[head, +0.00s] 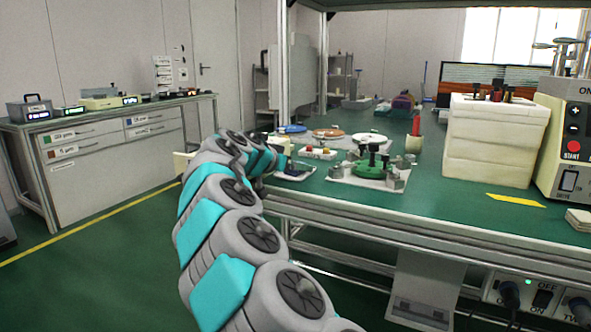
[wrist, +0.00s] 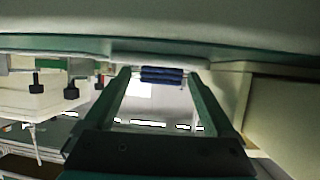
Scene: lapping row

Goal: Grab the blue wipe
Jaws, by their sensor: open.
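The blue wipe (wrist: 162,75) is a small, dark blue folded stack in the wrist view. It shows between the tips of my gripper (wrist: 158,82), near the far end of the fingers. My gripper is open, with a finger on each side of the wipe; I cannot tell whether either finger touches it. In the head view my arm reaches to the left end of the green bench (head: 400,198).
A green fixture (head: 370,168) on a white plate stands right of my arm's end. Coloured discs (head: 328,134) lie behind it. A white block stack (head: 494,140) and a machine (head: 568,140) stand farther right. The aisle floor (head: 110,235) on the left is clear.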

